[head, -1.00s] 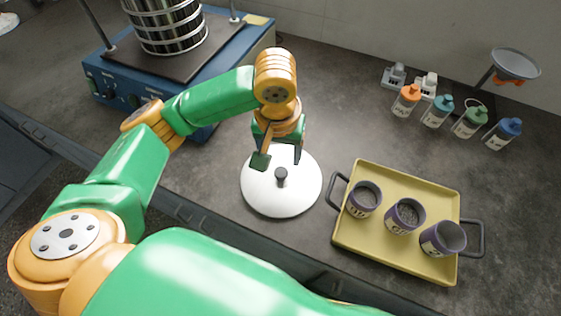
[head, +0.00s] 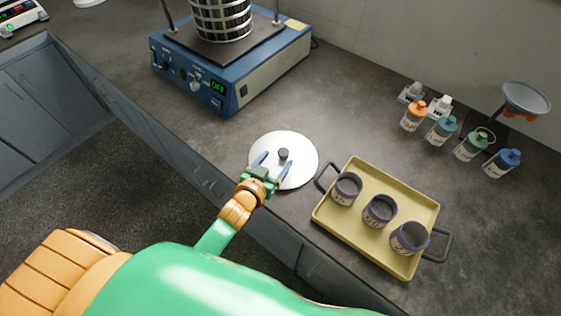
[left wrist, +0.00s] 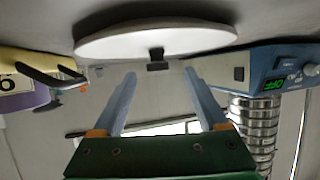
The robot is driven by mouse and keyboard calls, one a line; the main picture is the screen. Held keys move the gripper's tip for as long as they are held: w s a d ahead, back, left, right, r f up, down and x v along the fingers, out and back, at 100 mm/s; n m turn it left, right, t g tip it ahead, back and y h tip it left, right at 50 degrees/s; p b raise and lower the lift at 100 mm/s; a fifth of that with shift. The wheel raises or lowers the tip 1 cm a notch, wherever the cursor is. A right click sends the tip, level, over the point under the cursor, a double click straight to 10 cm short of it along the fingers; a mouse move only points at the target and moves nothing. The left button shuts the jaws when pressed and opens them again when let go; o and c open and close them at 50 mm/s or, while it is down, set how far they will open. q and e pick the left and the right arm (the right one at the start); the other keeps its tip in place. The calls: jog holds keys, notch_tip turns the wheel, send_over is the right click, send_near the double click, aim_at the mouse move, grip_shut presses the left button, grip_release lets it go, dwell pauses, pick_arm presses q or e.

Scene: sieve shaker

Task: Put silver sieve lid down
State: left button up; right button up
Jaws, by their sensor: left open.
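The silver sieve lid (head: 300,172) is a pale round disc with a dark knob (head: 283,154) on top, lying on the grey counter in the head view. My left gripper (head: 274,165) is open at the lid's near side, its two fingers reaching over the lid with the knob between or just beyond their tips. In the left wrist view the lid (left wrist: 155,42) and its knob (left wrist: 157,60) appear ahead of the open fingers (left wrist: 160,92), with no contact on the knob visible. My right gripper is not in view.
A blue sieve shaker (head: 240,82) with a sieve stack (head: 222,18) stands behind the lid. A yellow tray (head: 350,228) with three cups is close on the right. Several bottles (head: 440,131) and a funnel (head: 527,98) stand at the back right. The counter's front edge is near.

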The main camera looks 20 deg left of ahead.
aim_at(283, 153)
pick_arm(q)
jog(key=x, duration=0.5)
jog(key=shift+w+d+b, duration=0.15)
jog(key=shift+w+b, duration=0.05)
jog(key=shift+b, duration=0.15)
jog(key=shift+w+d, duration=0.1)
jog(key=shift+w, duration=0.1)
grip_shut()
